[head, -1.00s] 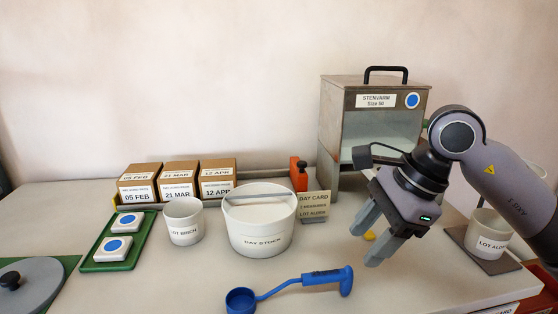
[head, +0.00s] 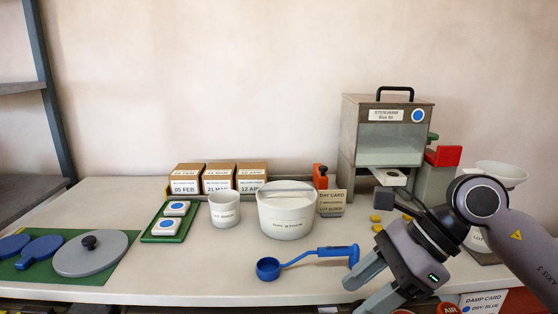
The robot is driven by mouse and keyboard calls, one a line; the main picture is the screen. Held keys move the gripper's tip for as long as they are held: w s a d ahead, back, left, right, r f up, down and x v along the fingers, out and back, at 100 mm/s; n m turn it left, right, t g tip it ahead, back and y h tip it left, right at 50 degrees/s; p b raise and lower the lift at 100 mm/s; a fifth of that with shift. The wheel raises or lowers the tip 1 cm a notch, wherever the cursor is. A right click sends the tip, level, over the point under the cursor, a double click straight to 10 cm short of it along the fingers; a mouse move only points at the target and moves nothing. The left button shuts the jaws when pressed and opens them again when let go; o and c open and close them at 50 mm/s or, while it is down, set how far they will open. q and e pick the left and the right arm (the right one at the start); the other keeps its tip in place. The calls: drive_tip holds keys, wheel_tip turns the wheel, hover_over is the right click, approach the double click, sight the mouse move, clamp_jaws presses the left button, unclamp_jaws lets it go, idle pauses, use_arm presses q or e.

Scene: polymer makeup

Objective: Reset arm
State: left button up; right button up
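My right arm comes in from the right edge in the head view. Its grey gripper (head: 356,295) points down and to the left, low in the picture at the front edge of the bench. Its two fingers stand apart with nothing seen between them, though the lower finger runs close to the bottom of the frame. The gripper is just below the handle of a blue scoop (head: 300,257) that lies on the bench. My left gripper is not in view.
A white DAY STOCK tub (head: 286,222), a white cup (head: 225,212) and a green tray (head: 155,238) stand on the bench (head: 190,270). A metal cabinet (head: 348,140) and yellow pieces (head: 377,217) are nearer my arm. A grey lid (head: 75,262) lies left.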

drive_tip(key=s+a+r+m+y+p, duration=0.2)
drive_tip(key=s+a+r+m+y, duration=0.2)
drive_tip(key=a+m+y, duration=0.55)
drive_tip(key=w+d+f+m+t+h+p, duration=0.1)
drive_tip(key=w+d+f+m+t+h, duration=0.3)
drive_tip(key=m+t, duration=0.75)
drive_tip(key=w+d+f+m+t+h+p, duration=0.2)
drive_tip(key=d+f+m+t, duration=0.4)
drive_tip(key=m, duration=1)
drive_tip(key=s+d+f+m+g+h, duration=0.3)
drive_tip(key=s+f+m, duration=0.4)
drive_tip(key=f, duration=0.3)
drive_tip(key=s+d+f+m+g+h+p, duration=0.1)
drive_tip(key=s+d+f+m+g+h, duration=0.3)
drive_tip(key=f, duration=0.7)
drive_tip(key=s+m+h, duration=0.2)
drive_tip(key=s+m, duration=0.2)
drive_tip(key=shift+d+f, duration=0.3)
drive_tip(key=shift+d, duration=0.05)
